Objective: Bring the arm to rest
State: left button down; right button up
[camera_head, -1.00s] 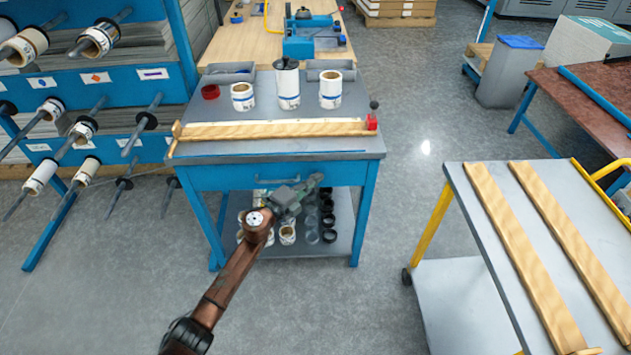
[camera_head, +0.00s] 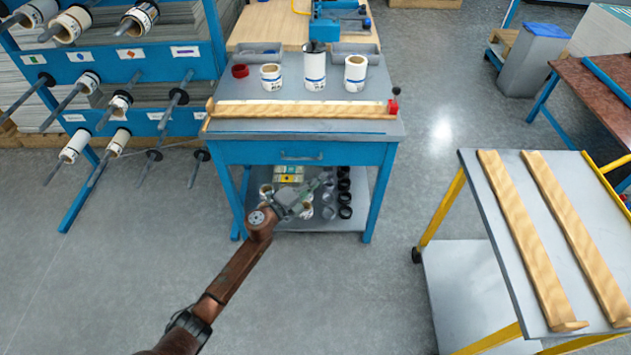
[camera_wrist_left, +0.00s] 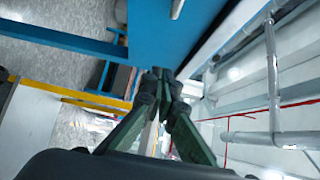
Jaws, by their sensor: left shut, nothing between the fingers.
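My left arm comes in from the lower left in the head view. Its gripper (camera_head: 312,193) is in front of the blue workbench (camera_head: 295,153), over the lower shelf area as seen from the head. In the left wrist view the two fingers (camera_wrist_left: 160,82) meet at their tips, shut with nothing between them. The bench's blue side fills the top of that view. Whether the gripper touches the bench cannot be told, but it looks apart from it. My right gripper is not in view.
White rolls (camera_head: 315,72) and a wooden strip (camera_head: 300,109) stand on the bench top. A rack with rolls on rods (camera_head: 125,70) is at the left. A cart with two wooden boards (camera_head: 520,235) is at the right. The floor (camera_head: 340,290) between is clear.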

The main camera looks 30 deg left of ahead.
pick_arm(q)
jog(key=shift+s+a, duration=0.2)
jog(key=shift+s, duration=0.45)
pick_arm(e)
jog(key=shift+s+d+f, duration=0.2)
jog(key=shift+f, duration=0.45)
pick_arm(q)
jog(key=shift+f, duration=0.1)
